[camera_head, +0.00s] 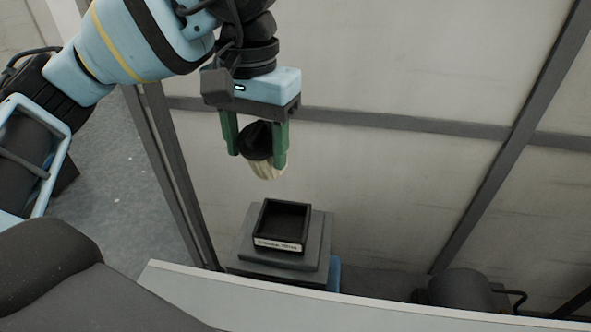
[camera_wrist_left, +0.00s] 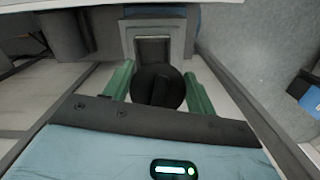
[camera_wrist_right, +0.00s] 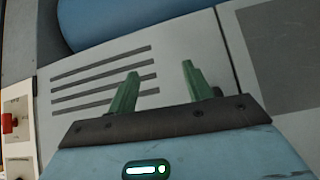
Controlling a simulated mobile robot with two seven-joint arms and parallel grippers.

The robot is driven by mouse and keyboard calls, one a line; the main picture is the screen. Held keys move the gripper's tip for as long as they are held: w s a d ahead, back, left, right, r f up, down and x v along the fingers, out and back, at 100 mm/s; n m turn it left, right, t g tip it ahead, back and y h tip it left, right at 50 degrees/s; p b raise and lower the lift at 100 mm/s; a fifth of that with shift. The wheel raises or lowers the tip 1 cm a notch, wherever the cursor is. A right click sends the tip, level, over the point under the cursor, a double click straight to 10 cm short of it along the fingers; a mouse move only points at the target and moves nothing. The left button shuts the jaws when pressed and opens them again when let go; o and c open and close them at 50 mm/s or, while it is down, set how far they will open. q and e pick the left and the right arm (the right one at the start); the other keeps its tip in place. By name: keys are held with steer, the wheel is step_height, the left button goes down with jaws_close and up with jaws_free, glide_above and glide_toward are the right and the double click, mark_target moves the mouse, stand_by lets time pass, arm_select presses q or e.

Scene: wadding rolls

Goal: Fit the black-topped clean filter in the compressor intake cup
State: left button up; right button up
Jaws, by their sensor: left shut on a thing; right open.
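My left gripper (camera_head: 258,148) is shut on the filter (camera_head: 262,163), which has a black top and a pale pleated lower part. It holds the filter in the air above a square dark cup (camera_head: 291,248) with a pale label on its front. The filter is apart from the cup and looks slightly tilted. In the left wrist view the black top (camera_wrist_left: 158,88) sits between the green fingers, and the cup (camera_wrist_left: 153,50) shows beyond it. My right gripper (camera_wrist_right: 159,85) is open and empty in the right wrist view. It is not seen in the head view.
The cup stands on a grey stepped block (camera_head: 250,262). A pale ledge (camera_head: 300,309) runs in front. A dark rounded machine part (camera_head: 462,290) lies at the lower right. Pale wall panels (camera_head: 390,190) with grey frames stand behind. A slotted panel (camera_wrist_right: 105,75) is near my right gripper.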

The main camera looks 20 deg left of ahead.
arm_select(q)
steer(key=shift+w+d+f+n, duration=0.25)
steer(key=shift+f+n, duration=0.3)
steer(key=shift+n, duration=0.35)
arm_select(e)
steer(key=shift+o, duration=0.7)
steer(key=shift+s+d, duration=0.1)
arm_select(q)
steer(key=w+f+n, duration=0.1)
steer(key=n, duration=0.1)
steer(key=f+n+h, duration=0.1)
steer(key=f+n, duration=0.1)
steer(key=n, duration=0.1)
steer(key=w+d+f+n+g+h, duration=0.1)
steer(key=n, duration=0.2)
steer(key=shift+w+d+f, duration=0.1)
steer(key=shift+w+f, duration=0.1)
steer(key=shift+w, duration=0.1)
steer(key=shift+w+f+n+t+h, duration=0.45)
steer(key=shift+f+n, duration=0.4)
steer(key=shift+n, duration=1)
steer(key=shift+w+f+n+t+h, duration=0.45)
steer(key=shift+f+n, duration=0.35)
steer(key=shift+n, duration=1)
steer(key=shift+w+f+n+t+h, duration=0.4)
steer(key=shift+f+n, duration=0.45)
steer(key=shift+n, duration=1)
steer(key=shift+w+f, duration=0.1)
arm_select(e)
steer(key=shift+f, duration=0.1)
